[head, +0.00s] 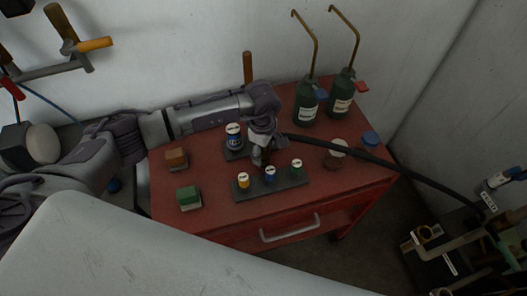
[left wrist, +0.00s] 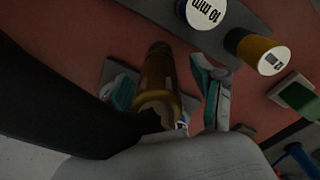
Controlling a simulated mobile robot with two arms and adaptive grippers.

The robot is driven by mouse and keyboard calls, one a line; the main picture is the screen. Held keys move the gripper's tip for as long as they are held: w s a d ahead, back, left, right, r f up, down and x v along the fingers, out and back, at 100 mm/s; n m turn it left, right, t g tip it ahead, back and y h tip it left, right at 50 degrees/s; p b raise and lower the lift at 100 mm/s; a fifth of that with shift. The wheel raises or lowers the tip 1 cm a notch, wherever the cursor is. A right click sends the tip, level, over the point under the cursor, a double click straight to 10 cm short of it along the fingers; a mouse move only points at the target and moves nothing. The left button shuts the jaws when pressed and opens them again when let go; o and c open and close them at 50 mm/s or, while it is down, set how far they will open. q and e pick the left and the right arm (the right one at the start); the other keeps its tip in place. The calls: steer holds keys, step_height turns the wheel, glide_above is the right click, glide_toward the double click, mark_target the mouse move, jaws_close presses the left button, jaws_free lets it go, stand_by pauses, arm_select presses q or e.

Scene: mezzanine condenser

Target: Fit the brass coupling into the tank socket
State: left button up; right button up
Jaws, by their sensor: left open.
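The brass coupling (left wrist: 158,75) shows in the left wrist view as a gold-brown cylinder beside a thick black hose (left wrist: 60,100). My left gripper (left wrist: 166,90) is open, with a teal-padded finger on either side of the coupling. A gap shows between the coupling and the right-hand finger; contact on the other side is unclear. In the head view my left gripper (head: 262,155) is low over the red cabinet, and the hose (head: 400,168) runs from it to the right. The tank socket cannot be made out for certain. My right gripper is not in view.
A dark rack (head: 283,189) with yellow, blue and green capped pieces stands on the red cabinet (head: 222,210) close by the gripper. Two green oil cans (head: 306,104) (head: 341,97) stand behind. Pipework (head: 455,245) fills the lower right. A wall rack (head: 55,70) is at upper left.

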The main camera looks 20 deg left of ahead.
arm_select(q)
jaws_close()
steer(key=shift+r, duration=0.1)
stand_by(0.4)
